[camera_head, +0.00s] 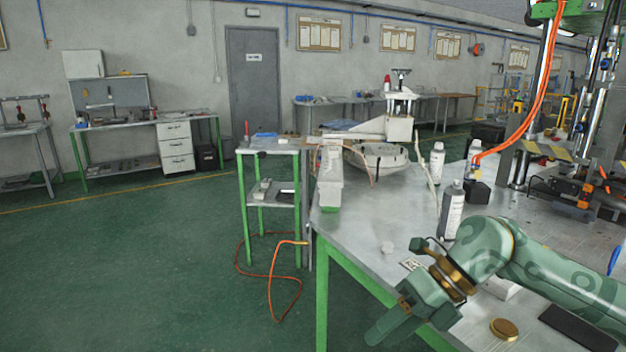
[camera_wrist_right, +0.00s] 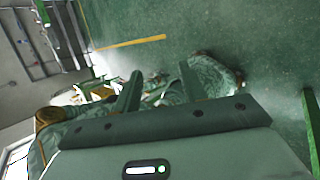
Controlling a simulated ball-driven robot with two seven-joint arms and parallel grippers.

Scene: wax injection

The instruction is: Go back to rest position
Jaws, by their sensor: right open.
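My right arm (camera_head: 555,262) comes in from the right of the head view, low over the front corner of the metal worktable (camera_head: 345,238). My right gripper (camera_head: 392,325) hangs past the table's front edge, pointing down and left. In the right wrist view the two fingers of this gripper (camera_wrist_right: 160,88) stand apart with nothing between them. My left gripper does not show in either view.
A grey bottle (camera_head: 452,212) stands just behind my right forearm. A gold disc (camera_head: 504,329) and a dark flat plate (camera_head: 578,328) lie near the arm. A green-legged side stand (camera_head: 270,147) is left of the table. The green floor at left is clear.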

